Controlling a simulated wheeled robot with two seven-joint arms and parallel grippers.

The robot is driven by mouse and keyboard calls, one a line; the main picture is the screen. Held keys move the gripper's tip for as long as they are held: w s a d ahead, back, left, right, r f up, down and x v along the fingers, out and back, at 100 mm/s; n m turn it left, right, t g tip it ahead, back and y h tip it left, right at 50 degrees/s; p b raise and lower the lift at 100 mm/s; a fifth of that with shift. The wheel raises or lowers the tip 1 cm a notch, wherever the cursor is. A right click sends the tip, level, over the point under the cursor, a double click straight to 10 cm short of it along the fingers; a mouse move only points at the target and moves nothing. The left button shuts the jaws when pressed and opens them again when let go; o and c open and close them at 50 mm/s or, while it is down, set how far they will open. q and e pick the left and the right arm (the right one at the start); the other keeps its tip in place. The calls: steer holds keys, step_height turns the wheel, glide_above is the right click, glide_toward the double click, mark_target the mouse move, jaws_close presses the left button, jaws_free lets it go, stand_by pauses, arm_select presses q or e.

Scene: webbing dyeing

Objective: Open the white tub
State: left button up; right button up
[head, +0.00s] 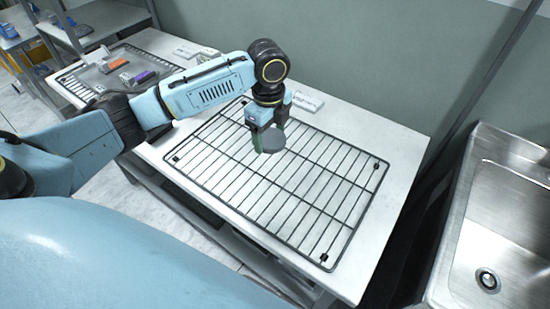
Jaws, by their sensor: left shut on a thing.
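My left gripper (268,132) points down over the wire rack on the white table, near the rack's middle. I cannot make out a white tub in this view. My right gripper is not in view.
The black wire rack (318,212) is otherwise empty. A small white label block (308,100) stands behind it. At the left, a tray holds an orange item (117,64) and a purple item (144,76). A steel sink (500,235) stands at the right.

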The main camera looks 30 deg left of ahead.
arm_select(q)
steer(key=shift+a+f+m, duration=0.3)
steer(key=shift+m, duration=0.2)
glide_above(268, 167)
step_height(268, 167, down, 6)
steer(key=shift+d+r, duration=0.15)
steer(key=shift+r, duration=0.05)
steer(key=shift+f+b, duration=0.4)
steer(key=shift+f, duration=1.7)
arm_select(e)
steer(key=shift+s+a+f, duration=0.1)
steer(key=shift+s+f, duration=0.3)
arm_select(q)
steer(key=shift+f, duration=0.15)
steer(key=o, duration=1.1)
